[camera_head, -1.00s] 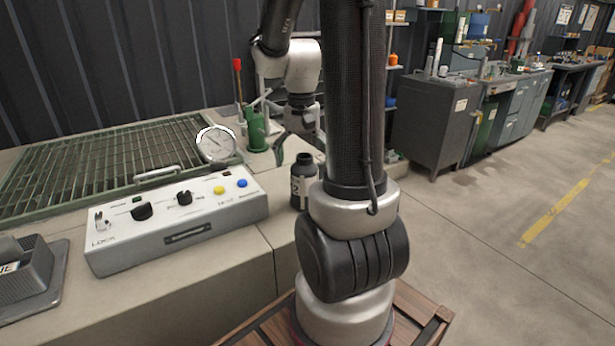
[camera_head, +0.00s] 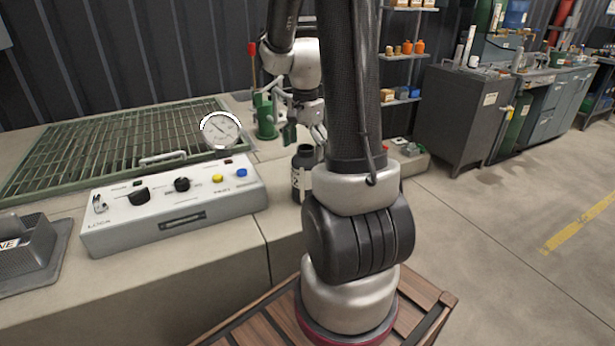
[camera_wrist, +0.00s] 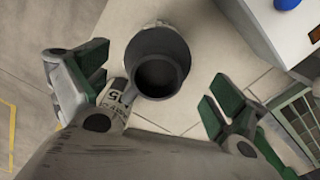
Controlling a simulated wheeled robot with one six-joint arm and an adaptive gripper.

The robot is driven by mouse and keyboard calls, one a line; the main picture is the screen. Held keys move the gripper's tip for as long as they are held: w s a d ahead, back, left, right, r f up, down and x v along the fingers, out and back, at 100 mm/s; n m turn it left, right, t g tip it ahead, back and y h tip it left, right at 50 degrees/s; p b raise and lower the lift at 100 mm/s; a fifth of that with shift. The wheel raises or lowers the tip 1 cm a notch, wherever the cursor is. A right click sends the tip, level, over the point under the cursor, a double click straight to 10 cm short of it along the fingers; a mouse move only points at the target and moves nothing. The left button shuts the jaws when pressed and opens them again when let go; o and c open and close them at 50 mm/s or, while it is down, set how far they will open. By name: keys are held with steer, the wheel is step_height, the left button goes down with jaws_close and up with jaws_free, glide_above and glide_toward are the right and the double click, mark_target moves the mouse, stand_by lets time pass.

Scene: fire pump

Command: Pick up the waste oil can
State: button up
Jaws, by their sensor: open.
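The waste oil can is a dark can (camera_head: 301,170) with a narrower neck and a pale label. It stands upright on the concrete bench, right of the control box, partly hidden by my arm. My gripper (camera_head: 304,136) is just above the can's neck. In the wrist view, my gripper (camera_wrist: 152,88) is open, with one green-padded finger on each side. The can (camera_wrist: 159,74) shows from above, its round dark mouth between the fingers, with visible gaps on both sides. I cannot tell how far below the fingertips it is.
A control box (camera_head: 172,207) with knobs and buttons sits left of the can. A round gauge (camera_head: 220,130) and a green hand pump (camera_head: 265,118) stand behind it. A green grating (camera_head: 110,147) covers the far left. Grey cabinets (camera_head: 462,120) stand beyond open floor at right.

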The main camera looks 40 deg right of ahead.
mark_target(308, 162)
steer(key=f, duration=0.4)
steer(key=shift+s+d+f, duration=0.15)
steer(key=shift+s+f, duration=0.1)
steer(key=shift+f, duration=0.15)
steer(key=shift+c, duration=0.3)
